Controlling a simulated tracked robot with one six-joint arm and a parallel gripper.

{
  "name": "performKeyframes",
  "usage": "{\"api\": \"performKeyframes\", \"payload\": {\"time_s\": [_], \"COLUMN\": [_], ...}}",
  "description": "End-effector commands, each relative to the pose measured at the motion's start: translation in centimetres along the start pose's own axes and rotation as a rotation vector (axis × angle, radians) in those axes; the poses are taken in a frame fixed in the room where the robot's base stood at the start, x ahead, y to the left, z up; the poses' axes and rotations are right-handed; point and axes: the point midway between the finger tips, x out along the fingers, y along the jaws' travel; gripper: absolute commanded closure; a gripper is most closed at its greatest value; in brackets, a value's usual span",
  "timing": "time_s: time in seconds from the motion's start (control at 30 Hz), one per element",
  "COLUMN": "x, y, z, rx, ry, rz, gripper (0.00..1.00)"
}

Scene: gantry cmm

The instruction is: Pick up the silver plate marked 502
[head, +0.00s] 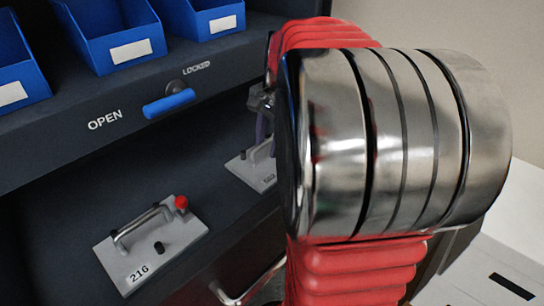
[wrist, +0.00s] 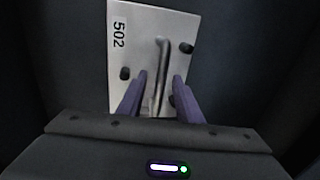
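The silver plate marked 502 (wrist: 125,55) fills the upper middle of the wrist view, with a bar handle (wrist: 162,50) and dark knobs on it. My gripper (wrist: 160,77) has its two purple fingers on either side of the handle, with a gap visible to each side. It is open and holds nothing. In the head view, part of the plate (head: 243,170) shows on the dark shelf, with a purple finger (head: 262,130) above it. My red and silver arm hides the rest.
Another silver plate, marked 216 (head: 118,264), with a handle and red knob lies nearer on the shelf. A blue lever (head: 169,103) sits on the panel between OPEN and LOCKED. Blue bins (head: 108,30) stand above. A white surface (head: 490,270) is at right.

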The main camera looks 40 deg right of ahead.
Motion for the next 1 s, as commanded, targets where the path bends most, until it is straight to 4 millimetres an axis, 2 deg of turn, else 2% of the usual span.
{"api": "performKeyframes", "payload": {"time_s": [0.07, 0.43, 1.0], "x": [-0.01, -0.02, -0.02], "y": [-0.01, -0.01, 0.00], "z": [0.00, 0.01, -0.01], "rx": [0.000, 0.000, 0.000], "ry": [0.000, 0.000, 0.000], "rz": [0.000, 0.000, 0.000], "gripper": [0.74, 1.00, 1.00]}}
